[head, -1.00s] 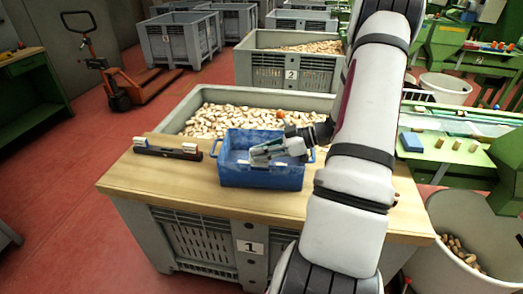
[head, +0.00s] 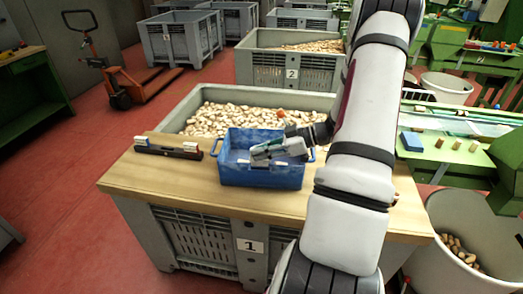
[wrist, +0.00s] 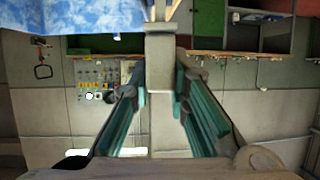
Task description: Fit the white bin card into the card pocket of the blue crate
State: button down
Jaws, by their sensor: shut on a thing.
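The blue crate (head: 232,176) stands on the wooden tabletop in the head view, and its front wall faces me. My gripper (head: 256,153) reaches in from the right, low over the crate, with its fingertips near the front rim. In the wrist view, the teal-lined fingers (wrist: 160,85) close around a pale, flat piece (wrist: 161,52), which appears to be the white bin card. In the head view the card is too small and too covered by the fingers to make out clearly. Small white marks show along the crate's front rim. I cannot tell whether the card touches the pocket.
A dark holder with white-and-red pieces (head: 166,149) lies left of the crate on the wooden tabletop (head: 150,185). Behind is a grey bin full of corks (head: 215,118). A green bench (head: 445,155) stands at right.

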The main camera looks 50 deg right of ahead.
jog(key=shift+f, duration=0.55)
dwell(0.5)
jog(key=shift+p, duration=0.8)
dwell(0.4)
jog(key=shift+f, duration=1.05)
dwell(0.9)
jog(key=c, duration=1.5)
grip_release()
jog(key=shift+o, duration=0.2)
jog(key=v, duration=1.2)
